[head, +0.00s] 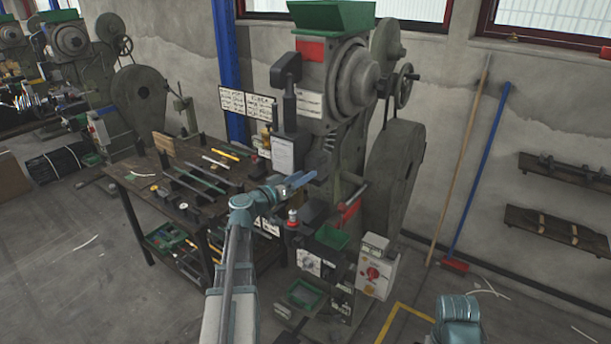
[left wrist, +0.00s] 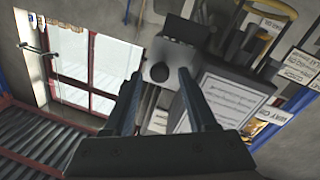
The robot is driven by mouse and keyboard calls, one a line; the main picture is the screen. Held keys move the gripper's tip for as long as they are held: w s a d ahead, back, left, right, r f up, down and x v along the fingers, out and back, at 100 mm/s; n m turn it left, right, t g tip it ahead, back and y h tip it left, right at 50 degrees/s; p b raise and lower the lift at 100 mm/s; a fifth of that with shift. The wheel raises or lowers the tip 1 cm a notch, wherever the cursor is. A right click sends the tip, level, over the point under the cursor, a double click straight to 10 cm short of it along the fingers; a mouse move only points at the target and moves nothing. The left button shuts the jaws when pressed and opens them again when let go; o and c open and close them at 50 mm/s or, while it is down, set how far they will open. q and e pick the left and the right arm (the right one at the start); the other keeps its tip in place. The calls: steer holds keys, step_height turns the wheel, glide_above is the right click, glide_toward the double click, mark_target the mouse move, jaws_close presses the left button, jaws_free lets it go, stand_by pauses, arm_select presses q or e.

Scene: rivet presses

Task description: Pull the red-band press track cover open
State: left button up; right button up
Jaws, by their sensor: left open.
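The press with a red band (head: 310,49) stands in the middle of the head view, with a green hopper on top. A grey box with a printed label (head: 283,153) is on its front, below a dark upright column; I cannot tell for sure which part is the track cover. My left gripper (head: 302,181) is in front of the press, just below this box. In the left wrist view its two fingers (left wrist: 157,85) are apart, with nothing held between them. A grey block with a round dark knob (left wrist: 158,72) shows beyond the fingertips, beside a labelled grey box (left wrist: 230,95). My right gripper is out of view.
A workbench (head: 140,185) with tools stands left of the press. A control box with a red knob (head: 375,275) and green trays (head: 303,294) are low in front. A blue-handled broom (head: 480,170) leans on the wall. Floor at the lower left is mostly clear.

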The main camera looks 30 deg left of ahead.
arm_select(q)
steer(key=shift+w+d, duration=0.2)
steer(key=shift+w, duration=0.45)
steer(key=shift+c, duration=0.2)
jaws_close()
stand_by(0.9)
